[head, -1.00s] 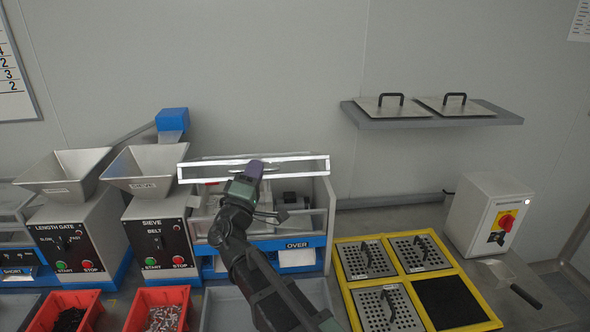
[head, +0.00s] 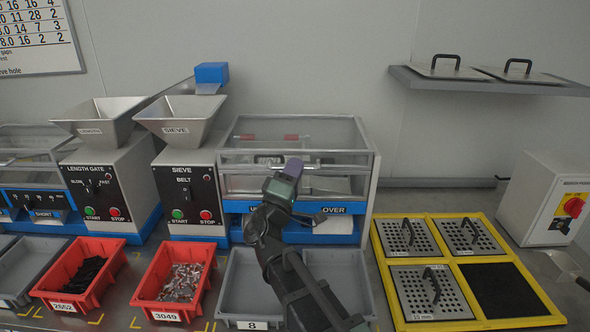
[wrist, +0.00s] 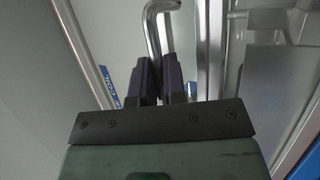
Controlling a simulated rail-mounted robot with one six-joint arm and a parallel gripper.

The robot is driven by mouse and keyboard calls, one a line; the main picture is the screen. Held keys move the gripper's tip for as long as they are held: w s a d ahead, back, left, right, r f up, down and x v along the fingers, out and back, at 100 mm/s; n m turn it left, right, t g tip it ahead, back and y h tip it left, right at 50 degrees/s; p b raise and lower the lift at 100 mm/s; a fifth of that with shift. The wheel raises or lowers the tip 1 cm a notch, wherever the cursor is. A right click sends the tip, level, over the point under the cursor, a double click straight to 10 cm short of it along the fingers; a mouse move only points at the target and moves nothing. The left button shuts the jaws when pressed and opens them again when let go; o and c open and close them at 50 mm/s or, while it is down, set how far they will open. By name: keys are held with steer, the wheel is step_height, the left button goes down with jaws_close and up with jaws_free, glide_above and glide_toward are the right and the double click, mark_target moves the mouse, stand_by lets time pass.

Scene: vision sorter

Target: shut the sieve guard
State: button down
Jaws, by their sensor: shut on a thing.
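The sieve guard (head: 345,158) is a clear panel in a pale metal frame over the sieve machine, right of the hopper labelled SIEVE (head: 182,118). It lies low over the sieve bed; I cannot tell whether its lower edge touches the machine body. My gripper (head: 293,166) is at the middle of the guard's front, shut on its handle. In the wrist view, the dark fingers (wrist: 160,82) close around the bent metal handle bar (wrist: 153,32). My arm hides part of the machine's blue front labelled OVER (head: 334,210).
Red bins (head: 168,301) and a grey bin (head: 233,309) stand in front of the machines. A yellow rack (head: 382,262) of perforated sieve plates lies to the right. A wall shelf (head: 404,76) holds two plates with handles. A switch box (head: 538,204) stands at far right.

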steer(key=shift+f, duration=0.15)
steer(key=c, duration=1.2)
jaws_free()
steer(key=shift+w, duration=0.1)
steer(key=b+v, duration=0.5)
steer(key=v, duration=0.6)
